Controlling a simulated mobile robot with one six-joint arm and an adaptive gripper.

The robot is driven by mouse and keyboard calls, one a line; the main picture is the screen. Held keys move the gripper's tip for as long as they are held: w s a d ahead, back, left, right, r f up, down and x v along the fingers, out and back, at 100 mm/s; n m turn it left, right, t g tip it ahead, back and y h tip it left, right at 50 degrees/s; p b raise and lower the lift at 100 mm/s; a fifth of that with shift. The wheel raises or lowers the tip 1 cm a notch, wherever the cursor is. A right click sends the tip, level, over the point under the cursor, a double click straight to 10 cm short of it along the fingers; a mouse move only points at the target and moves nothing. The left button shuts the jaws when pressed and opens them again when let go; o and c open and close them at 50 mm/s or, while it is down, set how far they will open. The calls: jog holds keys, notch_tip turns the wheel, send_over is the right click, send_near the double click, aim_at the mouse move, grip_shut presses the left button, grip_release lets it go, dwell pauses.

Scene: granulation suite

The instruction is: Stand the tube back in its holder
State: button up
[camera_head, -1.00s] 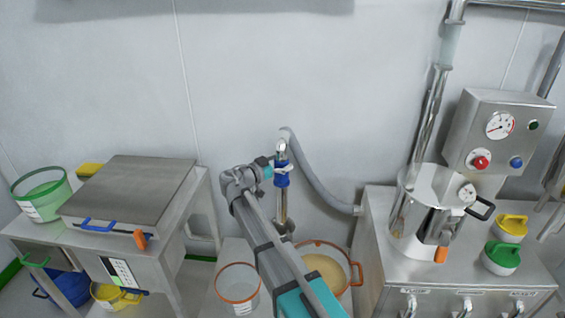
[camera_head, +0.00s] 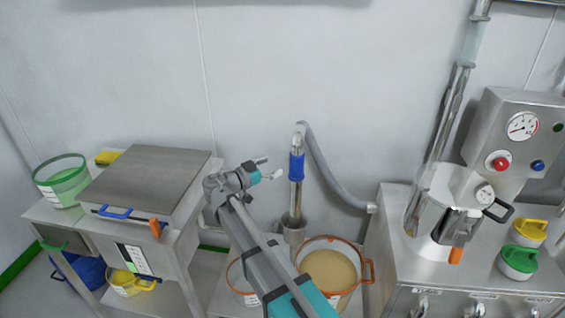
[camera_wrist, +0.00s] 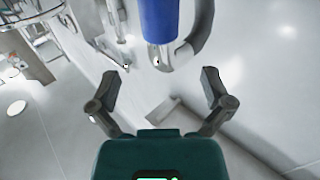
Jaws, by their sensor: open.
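The tube (camera_head: 295,193) is a slim metal pipe with a blue grip sleeve (camera_head: 297,167) and a grey hose joined at its bent top. It stands about upright, its lower end in the small metal cup of the holder (camera_head: 293,235). My gripper (camera_head: 270,168) is open and empty, to the left of the blue sleeve and apart from it. In the wrist view the blue sleeve (camera_wrist: 160,20) is beyond the spread, empty fingers of my gripper (camera_wrist: 160,82). The tube's end inside the cup is hidden.
An orange-rimmed tub of tan powder (camera_head: 328,272) stands just right of the holder. A second tub is partly behind my arm. A steel bench with a pot (camera_head: 440,215) is at right, a table with a flat-topped box (camera_head: 150,180) at left. The grey hose (camera_head: 330,180) runs along the wall.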

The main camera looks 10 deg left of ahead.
jog(key=shift+v, duration=1.05)
jog(key=s+d+f+n+g+y, duration=0.2)
jog(key=d+f+g, duration=0.3)
jog(key=d, duration=0.6)
jog(key=s+d+f+n+g+y, duration=0.25)
jog(key=d+f, duration=0.35)
jog(key=d, duration=0.4)
jog(key=s+d+f+n+g+y, duration=0.5)
jog(key=s+d+f+y, duration=0.3)
jog(key=s+d, duration=0.4)
notch_tip(320, 180, up, 13)
jog(key=s+a+p, duration=0.1)
jog(key=p, duration=1.2)
jog(key=shift+r+y, duration=0.25)
jog(key=shift+y, duration=0.1)
jog(key=shift+s, duration=0.1)
